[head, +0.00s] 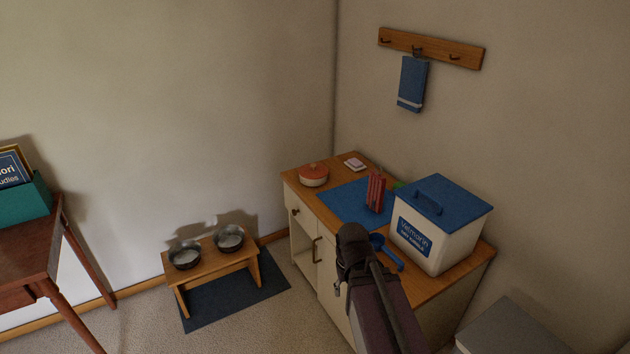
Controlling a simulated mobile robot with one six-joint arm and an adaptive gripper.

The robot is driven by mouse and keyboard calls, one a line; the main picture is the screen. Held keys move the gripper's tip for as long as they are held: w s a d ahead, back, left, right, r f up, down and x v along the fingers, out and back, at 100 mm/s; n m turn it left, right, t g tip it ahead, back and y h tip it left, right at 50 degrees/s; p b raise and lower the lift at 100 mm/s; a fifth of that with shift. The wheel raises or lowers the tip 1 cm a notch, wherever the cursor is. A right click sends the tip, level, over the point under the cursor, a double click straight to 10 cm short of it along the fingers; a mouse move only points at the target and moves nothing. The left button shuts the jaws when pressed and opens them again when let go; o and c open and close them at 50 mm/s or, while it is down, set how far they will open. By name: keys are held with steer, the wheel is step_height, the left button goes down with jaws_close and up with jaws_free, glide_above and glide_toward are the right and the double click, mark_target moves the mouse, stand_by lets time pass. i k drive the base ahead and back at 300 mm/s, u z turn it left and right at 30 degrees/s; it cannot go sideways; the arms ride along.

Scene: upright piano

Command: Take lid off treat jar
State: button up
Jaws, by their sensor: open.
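A small round jar (314,181), pale with an orange-red lid (313,170), stands upright at the back left of the cabinet's wooden top in the head view. The lid sits on the jar. My gripper (339,284) is open, low in front of the cabinet's front edge. It is apart from the jar, nearer the camera and to its lower right. Part of my gripper is hidden behind my own arm.
A blue mat (350,203), a red packet (376,192), a blue scoop (387,251) and a large white bin with a blue lid (428,240) are on the cabinet (305,240). A bowl stand (208,266) is at left. A towel (412,83) hangs above.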

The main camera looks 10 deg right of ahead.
mark_target(310, 171)
steer(key=k, duration=0.65)
steer(key=u, duration=0.55)
steer(key=i, duration=2.25)
steer(key=z, duration=0.45)
